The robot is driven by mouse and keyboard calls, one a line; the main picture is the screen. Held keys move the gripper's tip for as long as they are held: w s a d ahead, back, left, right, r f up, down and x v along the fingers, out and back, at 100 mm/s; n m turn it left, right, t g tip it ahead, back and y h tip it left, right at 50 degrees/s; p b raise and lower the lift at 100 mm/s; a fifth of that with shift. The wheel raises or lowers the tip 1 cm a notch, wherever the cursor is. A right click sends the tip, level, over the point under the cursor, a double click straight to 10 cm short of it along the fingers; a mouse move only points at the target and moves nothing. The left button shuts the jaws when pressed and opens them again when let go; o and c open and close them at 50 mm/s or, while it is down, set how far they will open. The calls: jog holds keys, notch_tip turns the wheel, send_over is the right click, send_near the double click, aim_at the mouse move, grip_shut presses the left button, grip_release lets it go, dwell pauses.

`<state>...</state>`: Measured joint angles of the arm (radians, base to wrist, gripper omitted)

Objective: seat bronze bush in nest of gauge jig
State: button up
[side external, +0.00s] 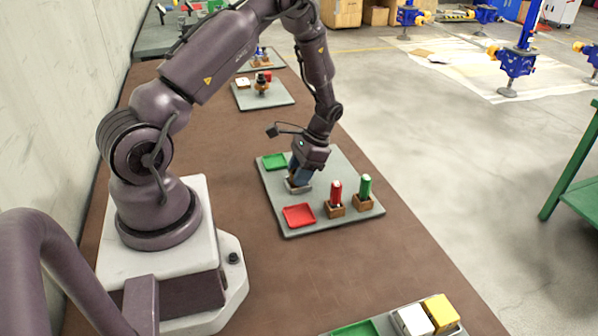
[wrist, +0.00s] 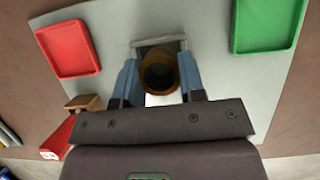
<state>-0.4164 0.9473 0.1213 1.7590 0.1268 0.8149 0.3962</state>
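The bronze bush (wrist: 160,70) is a short brown-gold ring with a dark bore, between the two blue fingers of my gripper (wrist: 158,76). The fingers appear to touch it on both sides. The gauge jig's nest (wrist: 158,44), a grey metal frame, lies just beyond the bush in the wrist view, and the bush overlaps its near part. In the side view my gripper (side external: 298,180) points down, low over the grey jig (side external: 299,188) on the grey board. The bush is hidden there, and I cannot tell whether it rests in the nest.
On the board (side external: 285,225) are a red tray (side external: 299,215), a green tray (side external: 274,161), and red (side external: 336,191) and green (side external: 365,185) handled gauges upright in brown blocks. Another board with white and yellow blocks (side external: 440,312) is at the front. Bare brown bench lies between.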

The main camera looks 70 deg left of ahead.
jog(key=shift+o, duration=0.5)
jog(key=v, duration=1.1)
jog(key=shift+r, duration=0.25)
jog(key=s+d+r+t, duration=0.1)
jog(key=d+r+t, duration=0.2)
jog(key=d+r, duration=0.35)
jog(key=s+d+r+t, duration=0.15)
jog(key=d+r, duration=0.25)
jog(key=r, duration=0.5)
jog(key=s+d+r+t, duration=0.6)
jog(key=s+d, duration=0.3)
jog(key=s, duration=0.2)
jog(key=shift+d, duration=0.25)
